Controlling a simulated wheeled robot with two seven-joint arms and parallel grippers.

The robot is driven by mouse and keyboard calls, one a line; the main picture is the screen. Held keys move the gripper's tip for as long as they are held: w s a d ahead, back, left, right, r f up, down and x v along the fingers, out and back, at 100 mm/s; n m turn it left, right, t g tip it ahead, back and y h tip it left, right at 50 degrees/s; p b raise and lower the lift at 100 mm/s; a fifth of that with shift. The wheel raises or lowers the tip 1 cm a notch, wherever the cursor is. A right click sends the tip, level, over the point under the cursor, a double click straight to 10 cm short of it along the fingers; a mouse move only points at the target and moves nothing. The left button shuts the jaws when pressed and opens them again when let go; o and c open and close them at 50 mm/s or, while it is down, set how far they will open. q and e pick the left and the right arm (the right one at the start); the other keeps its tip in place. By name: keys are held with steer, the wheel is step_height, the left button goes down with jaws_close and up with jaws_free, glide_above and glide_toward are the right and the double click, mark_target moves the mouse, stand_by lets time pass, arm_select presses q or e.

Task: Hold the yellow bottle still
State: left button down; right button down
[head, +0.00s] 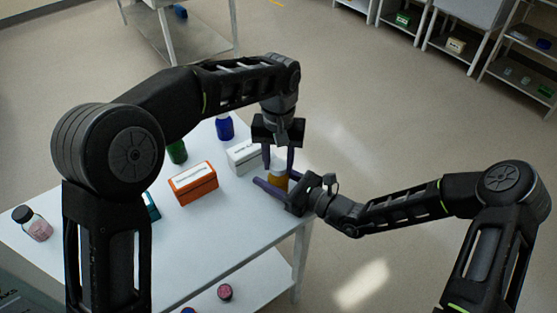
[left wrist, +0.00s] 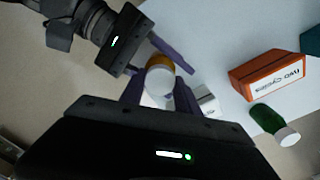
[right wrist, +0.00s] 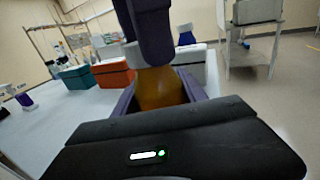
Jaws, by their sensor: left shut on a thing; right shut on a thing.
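The yellow bottle (head: 277,182), amber with a white cap, is near the right corner of the white table (head: 240,225). It looks upright. My left gripper (head: 278,160) comes from above and is shut at its top; the left wrist view shows the white cap (left wrist: 159,80) between its fingers. My right gripper (head: 279,187) comes in from the right, low down, and is shut on the bottle's amber body (right wrist: 158,90). Whether the bottle's base touches the table is hidden.
A white box (head: 244,157) stands close behind the bottle, with an orange box (head: 193,184) to the left. A blue bottle (head: 225,127), a green bottle (head: 177,152) and a dark-capped jar (head: 36,226) stand farther off. The table's front stretch is clear.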

arm_select(q)
steer(key=shift+m, duration=0.9)
steer(key=c, duration=0.8)
jaws_free()
steer(key=shift+r, duration=3.8)
arm_select(e)
steer(key=c, duration=0.6)
jaws_free()
steer(key=shift+o, duration=0.2)
arm_select(q)
steer(key=shift+f, duration=0.1)
arm_select(e)
steer(key=shift+d, duration=0.1)
